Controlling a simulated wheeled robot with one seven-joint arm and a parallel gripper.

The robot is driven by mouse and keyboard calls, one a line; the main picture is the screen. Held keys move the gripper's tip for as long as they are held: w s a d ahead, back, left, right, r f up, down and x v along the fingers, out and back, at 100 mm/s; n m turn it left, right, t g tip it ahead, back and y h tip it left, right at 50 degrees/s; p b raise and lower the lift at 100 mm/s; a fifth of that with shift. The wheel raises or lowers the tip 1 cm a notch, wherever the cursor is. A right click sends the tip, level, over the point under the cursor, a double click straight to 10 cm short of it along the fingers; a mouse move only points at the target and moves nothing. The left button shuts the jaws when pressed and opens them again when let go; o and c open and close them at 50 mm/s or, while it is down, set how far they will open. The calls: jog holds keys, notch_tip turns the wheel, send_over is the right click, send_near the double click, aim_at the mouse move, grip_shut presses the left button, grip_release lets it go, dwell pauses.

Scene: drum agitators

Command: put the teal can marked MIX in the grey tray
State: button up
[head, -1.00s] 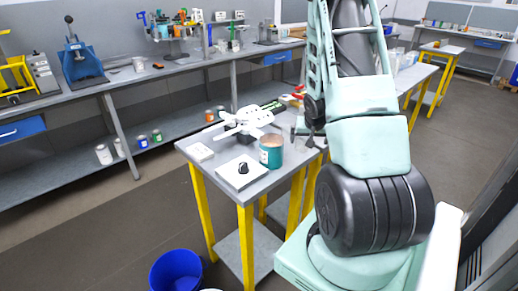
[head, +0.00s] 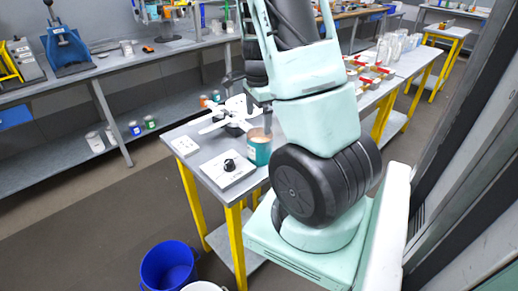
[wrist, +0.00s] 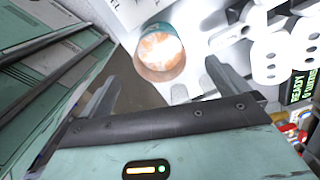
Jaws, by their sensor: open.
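A teal can (head: 257,148) with an open top and brownish inside stands upright on the near grey table; its marking is too small to read. It also shows in the wrist view (wrist: 160,55), from above, bright inside, just beyond and between my fingertips. My gripper (wrist: 161,74) is open and empty, its two fingers spread apart. In the head view, a dark finger of it shows at the can's upper right; the rest is hidden behind my arm. I cannot make out a grey tray in either view.
A white box with a black knob (head: 228,169) and a white multi-armed part (head: 232,112) sit close to the can. A flat white piece (head: 184,146) lies at the table's left. A blue bucket (head: 168,266) stands on the floor. Several red-topped items crowd the table beyond my arm.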

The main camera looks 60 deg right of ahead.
aim_at(258, 130)
notch_tip(258, 130, down, 5)
jog(key=shift+f, duration=0.1)
jog(key=shift+s+d+f+p, duration=0.1)
jog(key=shift+f+p, duration=0.15)
jog(key=shift+f, duration=1.1)
jog(key=shift+s+d+f+p, duration=0.1)
jog(key=shift+f+p, duration=0.1)
jog(key=shift+f, duration=1.1)
jog(key=c, duration=1.4)
jog(key=shift+r, duration=0.1)
